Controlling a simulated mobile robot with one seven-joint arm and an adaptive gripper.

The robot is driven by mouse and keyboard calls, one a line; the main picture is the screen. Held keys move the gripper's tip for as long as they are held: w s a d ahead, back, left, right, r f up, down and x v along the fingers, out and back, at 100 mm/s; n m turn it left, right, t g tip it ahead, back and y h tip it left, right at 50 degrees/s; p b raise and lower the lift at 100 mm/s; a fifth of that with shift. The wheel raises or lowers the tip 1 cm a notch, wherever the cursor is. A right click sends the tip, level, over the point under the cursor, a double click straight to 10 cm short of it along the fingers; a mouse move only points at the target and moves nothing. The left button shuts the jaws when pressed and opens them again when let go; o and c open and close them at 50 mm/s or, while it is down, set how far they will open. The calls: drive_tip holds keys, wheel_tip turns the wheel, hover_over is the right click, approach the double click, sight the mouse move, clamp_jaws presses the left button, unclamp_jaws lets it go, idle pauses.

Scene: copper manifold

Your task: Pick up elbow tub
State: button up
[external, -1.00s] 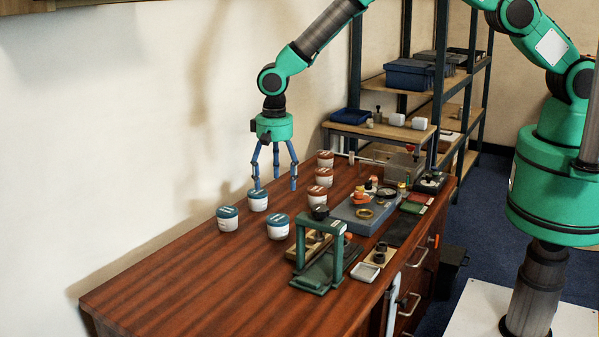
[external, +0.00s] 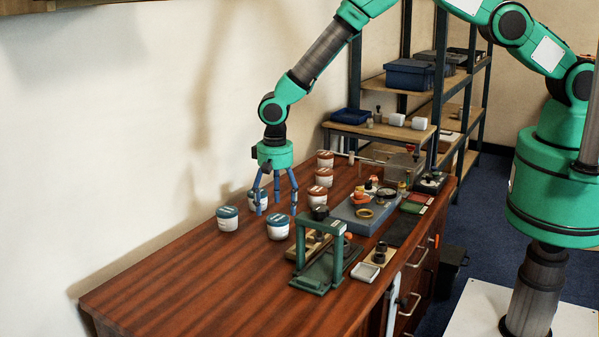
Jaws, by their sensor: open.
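Several white tubs stand on the wooden bench; their labels are too small to read, so I cannot tell which is the elbow tub. Three have blue lids: one at the left (external: 228,219), one at the front (external: 278,228), and one farther back (external: 251,203), partly hidden by a finger of my gripper. Three have brown lids: the farthest (external: 325,160), a middle one (external: 324,178) and a nearer one (external: 317,196). My gripper (external: 276,207) points down with its blue fingers spread, low over the bench beside the back blue-lidded tub. I see nothing held; contact with the tub is unclear.
A green press-like frame (external: 321,258) stands right of the front tub. A grey-blue tray (external: 349,226) with small parts lies behind it. The wall runs close along the bench's left side. The near bench top (external: 200,285) is clear. Shelves (external: 405,130) stand beyond the bench.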

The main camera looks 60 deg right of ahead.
sight(278, 218)
drive_tip(key=shift+f, duration=0.35)
drive_tip(key=shift+s+d+f, duration=0.1)
drive_tip(key=shift+d+f, duration=0.05)
drive_tip(key=shift+f, duration=0.75)
drive_tip(key=shift+s+d+f, duration=0.1)
drive_tip(key=shift+d+f, duration=0.05)
drive_tip(key=shift+f, duration=0.7)
drive_tip(key=shift+w+f, duration=0.1)
drive_tip(key=shift+f, duration=0.75)
drive_tip(key=shift+c, duration=0.2)
drive_tip(key=c, duration=1.6)
drive_tip(key=shift+r, duration=0.1)
